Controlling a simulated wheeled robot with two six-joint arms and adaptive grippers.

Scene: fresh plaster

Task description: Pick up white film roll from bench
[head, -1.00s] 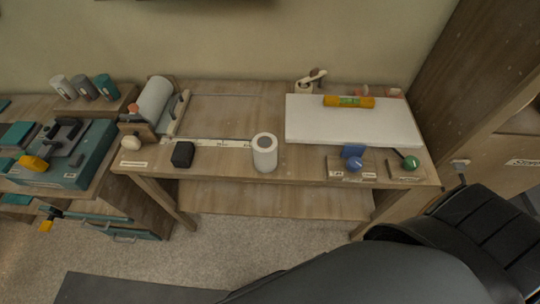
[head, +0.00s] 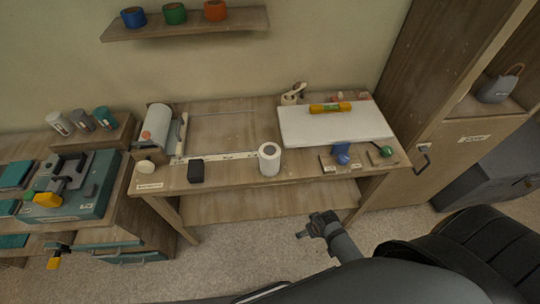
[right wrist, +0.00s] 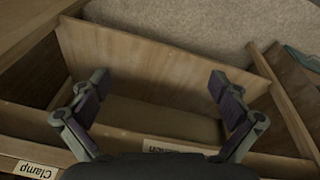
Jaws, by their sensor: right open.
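My left gripper is not in view.
A black block (head: 196,171) stands left of the roll. A white board (head: 335,125) with a yellow level (head: 330,107) lies at the right. A roll dispenser (head: 157,123) is at the left. The right wrist view shows a wooden compartment (right wrist: 165,65) below the fingers.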

